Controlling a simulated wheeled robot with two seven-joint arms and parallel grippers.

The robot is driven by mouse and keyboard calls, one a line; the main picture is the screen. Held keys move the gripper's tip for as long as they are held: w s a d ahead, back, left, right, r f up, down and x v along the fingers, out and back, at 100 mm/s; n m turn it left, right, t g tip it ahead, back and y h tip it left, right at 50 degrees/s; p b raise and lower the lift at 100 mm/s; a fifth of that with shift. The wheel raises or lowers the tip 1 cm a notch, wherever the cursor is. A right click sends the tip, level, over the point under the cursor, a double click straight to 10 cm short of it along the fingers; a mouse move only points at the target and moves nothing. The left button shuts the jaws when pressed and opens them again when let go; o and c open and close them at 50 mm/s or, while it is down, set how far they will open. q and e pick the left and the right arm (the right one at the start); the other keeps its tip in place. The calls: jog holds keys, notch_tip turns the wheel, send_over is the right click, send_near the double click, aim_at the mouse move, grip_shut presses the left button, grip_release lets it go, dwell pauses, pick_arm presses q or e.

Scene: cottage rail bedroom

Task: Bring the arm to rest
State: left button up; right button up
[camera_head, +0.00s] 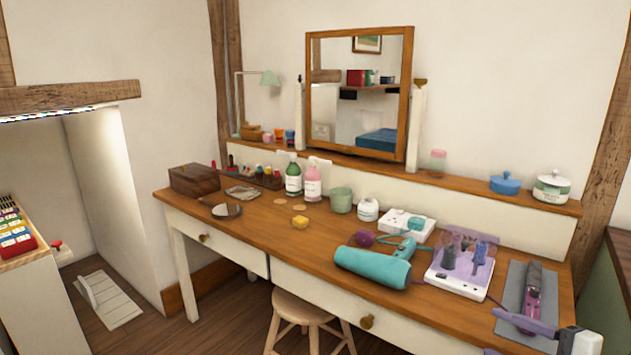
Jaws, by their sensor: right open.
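My right gripper (520,335) shows at the bottom right corner, partly cut off by the frame edge. It is open, with no object seen between its fingers. One pale violet finger reaches left over the front edge of the wooden dressing table (265,230). A hair tool (532,290) lies on a grey mat (513,287) just behind it, and I cannot tell whether they touch. My left gripper is out of view.
Bottles (312,182), a green cup (341,201) and a mirror (357,95) are farther back. A stool (305,312) stands in front. The left tabletop has clear patches.

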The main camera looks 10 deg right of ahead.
jog(key=s+a+f+m+h+p, duration=0.4)
jog(key=s+a+f+m+p, duration=0.2)
jog(key=s+a+f+m, duration=0.3)
pick_arm(q)
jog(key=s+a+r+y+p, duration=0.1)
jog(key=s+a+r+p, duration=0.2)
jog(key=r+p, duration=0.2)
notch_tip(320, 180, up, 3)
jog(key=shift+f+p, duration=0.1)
jog(key=shift+p, duration=0.25)
pick_arm(e)
jog(key=s+a+f+m+g, duration=0.1)
jog(key=s+a+m+g, duration=0.1)
jog(key=s+a, duration=0.4)
jog(key=s+a+f+m+g+y, duration=0.1)
jog(key=s+a+m, duration=0.4)
jog(key=a, duration=0.5)
jog(key=s+f+g, duration=0.1)
jog(key=g, duration=0.1)
jog(key=shift+s+a+f+g, duration=0.2)
jog(key=shift+a+f+g, duration=0.05)
jog(key=shift+a+g, duration=0.05)
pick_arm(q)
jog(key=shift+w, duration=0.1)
pick_arm(e)
jog(key=shift+d, duration=0.1)
